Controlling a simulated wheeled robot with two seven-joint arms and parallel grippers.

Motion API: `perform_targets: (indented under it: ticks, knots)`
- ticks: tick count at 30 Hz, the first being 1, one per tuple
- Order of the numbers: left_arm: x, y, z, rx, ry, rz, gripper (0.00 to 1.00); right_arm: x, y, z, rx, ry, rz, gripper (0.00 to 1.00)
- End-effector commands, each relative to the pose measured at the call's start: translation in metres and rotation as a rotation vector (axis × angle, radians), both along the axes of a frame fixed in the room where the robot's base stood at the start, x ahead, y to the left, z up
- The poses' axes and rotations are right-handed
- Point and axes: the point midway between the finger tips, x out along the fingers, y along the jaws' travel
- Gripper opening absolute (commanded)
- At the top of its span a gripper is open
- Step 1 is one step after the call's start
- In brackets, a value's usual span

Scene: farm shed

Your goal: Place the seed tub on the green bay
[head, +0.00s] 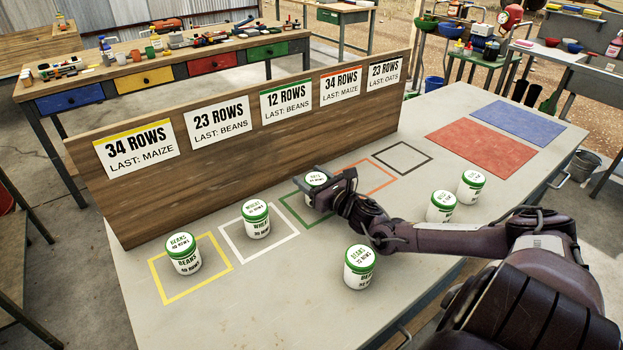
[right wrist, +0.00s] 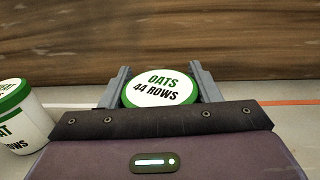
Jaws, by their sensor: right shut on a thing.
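My right gripper (head: 324,188) is shut on a white seed tub with a green-rimmed lid (head: 316,177), at the green bay (head: 291,213), an outline on the table. In the right wrist view the held tub's lid (right wrist: 160,89) reads OATS, 44 ROWS, and sits upright between the fingers. The gripper and arm hide part of the green bay and most of the tub. I cannot tell whether the tub's base touches the table. My left gripper is not in view.
A beans tub (head: 183,254) stands in the yellow bay, and a wheat tub (head: 256,220) in the white bay. A loose tub (head: 359,268) stands in front; two more (head: 441,207) (head: 470,187) stand right. The orange bay (head: 391,174) and black bay (head: 403,144) look empty. A sign board (head: 230,165) stands behind.

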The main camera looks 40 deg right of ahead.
Motion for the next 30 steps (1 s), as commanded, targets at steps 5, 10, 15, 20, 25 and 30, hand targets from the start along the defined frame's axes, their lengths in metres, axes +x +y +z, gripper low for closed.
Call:
perform_targets:
  ticks: [5, 10, 15, 20, 25, 30]
  knots:
    - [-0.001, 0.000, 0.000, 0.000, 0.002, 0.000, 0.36, 0.000, 0.000, 0.001, 0.000, -0.002, 0.000, 0.30]
    - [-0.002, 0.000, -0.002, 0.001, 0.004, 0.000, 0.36, 0.000, 0.000, -0.002, 0.000, 0.000, 0.000, 0.61]
    - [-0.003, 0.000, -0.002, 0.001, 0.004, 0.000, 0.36, 0.000, 0.000, -0.002, 0.000, 0.000, 0.000, 0.78]
    - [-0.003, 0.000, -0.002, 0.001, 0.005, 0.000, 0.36, 0.000, 0.000, -0.002, 0.001, 0.000, 0.000, 0.78]
    - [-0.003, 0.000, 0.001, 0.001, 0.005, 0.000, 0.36, -0.002, 0.000, 0.001, 0.000, 0.002, 0.000, 0.78]
    - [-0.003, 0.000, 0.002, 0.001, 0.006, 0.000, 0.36, -0.022, 0.000, -0.001, -0.003, 0.007, 0.001, 0.78]
